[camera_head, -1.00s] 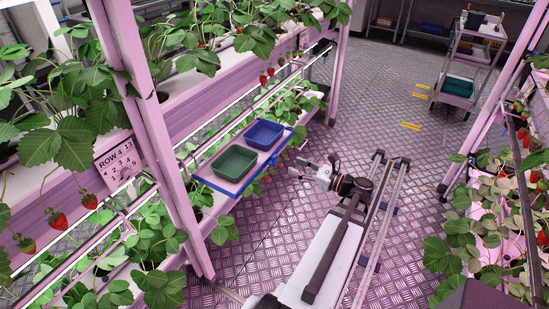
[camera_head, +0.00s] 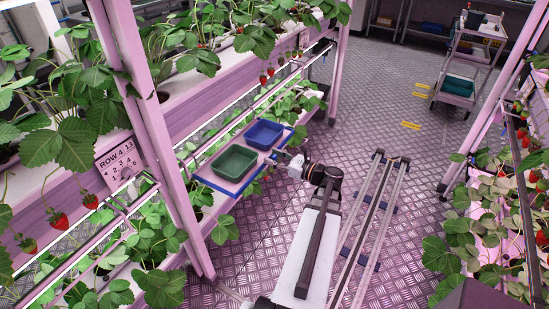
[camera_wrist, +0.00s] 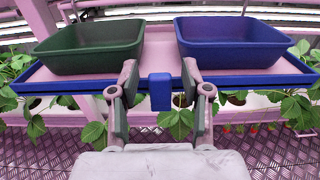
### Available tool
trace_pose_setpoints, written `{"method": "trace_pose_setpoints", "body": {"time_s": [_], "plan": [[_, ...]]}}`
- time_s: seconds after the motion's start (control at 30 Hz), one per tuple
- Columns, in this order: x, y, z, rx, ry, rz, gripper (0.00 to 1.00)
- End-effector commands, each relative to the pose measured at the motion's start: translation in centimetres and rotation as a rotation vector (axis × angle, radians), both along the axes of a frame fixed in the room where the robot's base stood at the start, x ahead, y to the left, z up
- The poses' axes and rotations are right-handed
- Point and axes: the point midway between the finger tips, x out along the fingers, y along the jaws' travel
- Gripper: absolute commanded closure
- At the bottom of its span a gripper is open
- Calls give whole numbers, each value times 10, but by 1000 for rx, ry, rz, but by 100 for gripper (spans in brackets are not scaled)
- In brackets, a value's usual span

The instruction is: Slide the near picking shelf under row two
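The near picking shelf (camera_head: 238,188) is a pale pink tray with a blue edge. It sticks out from the left rack, below the upper planting row. It bears a green bin (camera_head: 234,162) and a blue bin (camera_head: 264,134). In the wrist view the shelf's blue front edge (camera_wrist: 240,83) faces me, with a blue block-like handle (camera_wrist: 160,92) at its middle. My gripper (camera_wrist: 160,70) is open, with one finger on each side of the handle and visible gaps between. In the head view my gripper (camera_head: 283,158) is at the shelf's aisle side.
A row sign (camera_head: 118,163) hangs on the left rack, whose pink post (camera_head: 160,150) stands left of the shelf. Strawberry plants surround the shelf. A floor rail (camera_head: 365,210) runs right of my arm. A cart (camera_head: 468,70) stands at the back right. The middle aisle floor is open.

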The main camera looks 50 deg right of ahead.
Motion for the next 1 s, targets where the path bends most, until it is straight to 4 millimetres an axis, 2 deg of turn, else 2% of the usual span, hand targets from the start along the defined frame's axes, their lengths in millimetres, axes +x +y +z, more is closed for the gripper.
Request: {"method": "trace_pose_setpoints", "body": {"time_s": [0.03,0.1,0.13,0.37,0.57,0.77,1.0], "plan": [[0,0,0,0,0,0,70],[0,0,0,0,0,0,95],[0,0,0,0,0,0,100],[0,-1,0,0,0,0,100],[2,-16,1,0,0,-1,100],[5,-53,2,0,-1,-2,100],[12,-116,2,0,-1,-3,100]]}}
